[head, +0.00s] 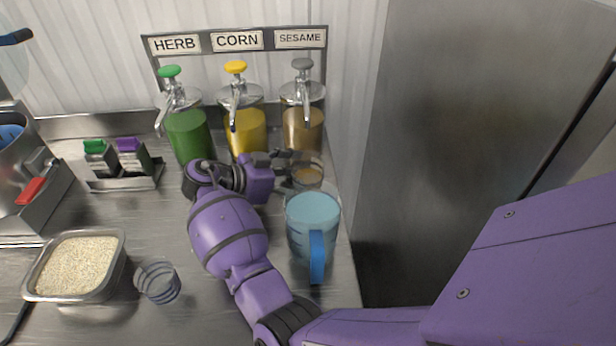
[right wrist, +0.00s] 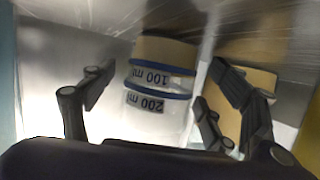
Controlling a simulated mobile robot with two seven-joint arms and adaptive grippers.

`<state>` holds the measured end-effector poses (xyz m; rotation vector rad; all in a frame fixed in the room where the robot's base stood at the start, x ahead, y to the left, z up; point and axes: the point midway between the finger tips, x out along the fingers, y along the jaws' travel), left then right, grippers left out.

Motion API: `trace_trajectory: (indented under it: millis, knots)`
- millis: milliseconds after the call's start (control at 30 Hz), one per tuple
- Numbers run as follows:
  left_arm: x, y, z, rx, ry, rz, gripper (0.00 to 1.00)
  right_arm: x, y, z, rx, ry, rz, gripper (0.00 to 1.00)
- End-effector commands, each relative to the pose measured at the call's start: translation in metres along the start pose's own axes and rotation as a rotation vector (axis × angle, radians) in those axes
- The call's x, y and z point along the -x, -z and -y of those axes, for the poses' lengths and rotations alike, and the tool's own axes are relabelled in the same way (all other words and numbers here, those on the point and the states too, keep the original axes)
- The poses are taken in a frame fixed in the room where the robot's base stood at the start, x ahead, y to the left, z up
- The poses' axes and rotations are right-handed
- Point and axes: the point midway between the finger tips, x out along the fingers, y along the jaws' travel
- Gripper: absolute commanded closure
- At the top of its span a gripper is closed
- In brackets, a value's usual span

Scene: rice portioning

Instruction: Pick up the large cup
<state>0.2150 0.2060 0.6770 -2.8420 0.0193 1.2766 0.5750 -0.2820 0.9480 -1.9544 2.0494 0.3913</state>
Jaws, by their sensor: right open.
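A clear measuring cup (head: 307,178) with brown contents stands below the sesame dispenser. In the right wrist view the cup (right wrist: 160,112) shows blue bands and 100 and 200 ml marks. My right gripper (head: 288,163) is at this cup, partly hiding it in the head view. In the right wrist view my right gripper (right wrist: 166,88) is open, one finger on either side of the cup, with gaps visible. Another clear cup (head: 158,282), with dark rings, stands at the lower left. My left gripper is out of view.
A blue jug (head: 313,222) stands close to my right forearm. Herb (head: 188,132), corn (head: 245,128) and sesame (head: 303,125) dispensers line the back. A grain-filled container (head: 115,277) sits at the left, below a bottle rack (head: 126,183). A metal panel (head: 430,120) bounds the right.

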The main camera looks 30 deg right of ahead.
Motion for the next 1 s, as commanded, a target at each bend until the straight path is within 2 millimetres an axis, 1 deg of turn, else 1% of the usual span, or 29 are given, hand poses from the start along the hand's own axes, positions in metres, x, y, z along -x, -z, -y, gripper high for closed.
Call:
trace_trajectory:
  millis: [67,200,233,633,667,1000]
  knots:
    - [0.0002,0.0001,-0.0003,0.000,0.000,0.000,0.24,-0.0029,0.0004,0.0002,-0.001,0.001,0.000,0.20]
    - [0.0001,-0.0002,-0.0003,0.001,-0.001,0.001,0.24,-0.0026,0.0001,0.0002,0.000,0.001,0.000,0.20]
    - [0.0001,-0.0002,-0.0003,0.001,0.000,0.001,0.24,-0.0026,0.0001,0.0002,0.000,0.001,0.000,0.22]
    - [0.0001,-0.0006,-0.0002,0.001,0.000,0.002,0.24,-0.0023,0.0002,0.0003,0.000,0.002,0.000,0.74]
    - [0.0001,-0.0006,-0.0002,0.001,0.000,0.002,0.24,-0.0021,0.0007,0.0005,-0.001,0.002,-0.001,0.76]
    - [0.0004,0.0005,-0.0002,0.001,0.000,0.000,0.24,-0.0013,0.0025,0.0006,-0.002,0.002,-0.001,0.76]
